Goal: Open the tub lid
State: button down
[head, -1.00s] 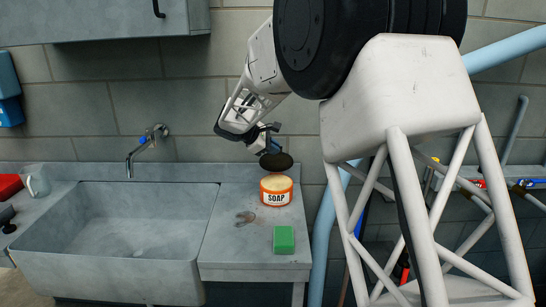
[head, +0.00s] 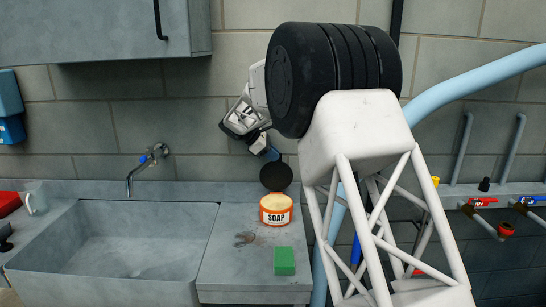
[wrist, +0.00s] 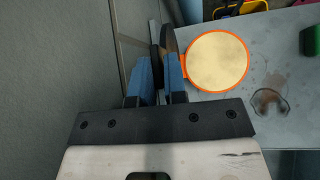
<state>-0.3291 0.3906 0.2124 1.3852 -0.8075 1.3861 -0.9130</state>
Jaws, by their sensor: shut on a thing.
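The orange soap tub (head: 276,216) stands upright on the counter, its top open and pale cream contents showing. Its round opening also shows in the wrist view (wrist: 217,61). The black lid (head: 277,179) stands nearly upright at the tub's back edge, its round face towards the head camera. In the wrist view the lid (wrist: 168,38) is seen almost edge-on beside the opening. My gripper (wrist: 158,62), with blue fingers, is shut on the lid. In the head view my gripper (head: 270,154) is above and behind the lid, partly hidden by it.
A green sponge (head: 284,261) lies on the counter in front of the tub. A brownish stain (head: 245,239) marks the counter to its left. A grey sink (head: 130,245) is further left. The wall is close behind the tub.

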dwell(0.3)
jog(key=c, duration=1.2)
grip_release()
jog(key=shift+c, duration=0.2)
jog(key=w+v, duration=0.1)
jog(key=v, duration=0.6)
jog(key=shift+s+a+r, duration=0.25)
jog(key=shift+s+a, duration=0.05)
jog(key=shift+s, duration=0.2)
